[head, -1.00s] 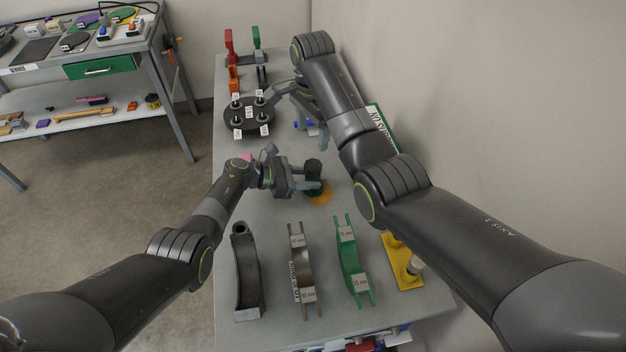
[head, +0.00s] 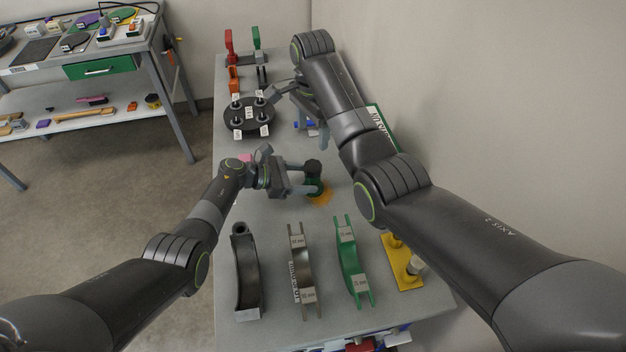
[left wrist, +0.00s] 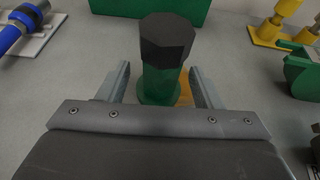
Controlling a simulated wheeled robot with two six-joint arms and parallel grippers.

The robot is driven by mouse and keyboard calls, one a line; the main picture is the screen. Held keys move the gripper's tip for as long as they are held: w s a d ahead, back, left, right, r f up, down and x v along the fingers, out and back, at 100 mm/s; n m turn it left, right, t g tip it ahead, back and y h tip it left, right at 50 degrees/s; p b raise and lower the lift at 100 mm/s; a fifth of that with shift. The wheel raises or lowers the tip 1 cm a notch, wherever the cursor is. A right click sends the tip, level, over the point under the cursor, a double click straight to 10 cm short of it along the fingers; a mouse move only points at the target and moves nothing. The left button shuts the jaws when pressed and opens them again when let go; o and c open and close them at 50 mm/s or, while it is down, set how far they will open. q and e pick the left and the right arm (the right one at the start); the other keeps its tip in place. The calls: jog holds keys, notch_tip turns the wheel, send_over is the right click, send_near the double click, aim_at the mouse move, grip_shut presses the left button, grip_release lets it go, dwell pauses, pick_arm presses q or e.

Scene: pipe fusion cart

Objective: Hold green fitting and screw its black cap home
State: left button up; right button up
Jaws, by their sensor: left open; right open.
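The green fitting (left wrist: 160,86) stands upright on the cart top in the left wrist view, with its black faceted cap (left wrist: 167,39) on top. In the head view the black cap (head: 313,167) and the green fitting (head: 314,187) stand beside an orange patch. My left gripper (head: 302,184) is open and low, with a finger on either side of the green body; the left wrist view shows its fingers (left wrist: 160,88) with gaps to the fitting. My right gripper (head: 318,138) is open, farther back over the cart and partly hidden by its own arm.
A round black stand (head: 249,127) with labelled posts is at the back left. Several curved clamp shells, including a green one (head: 351,262), lie at the front. A yellow fixture (head: 402,262) is at the right. A wall borders the cart's right side.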

pick_arm(q)
jog(key=b+v, duration=0.2)
jog(key=v, duration=1.4)
jog(key=shift+b, duration=0.4)
jog(key=shift+a, duration=0.1)
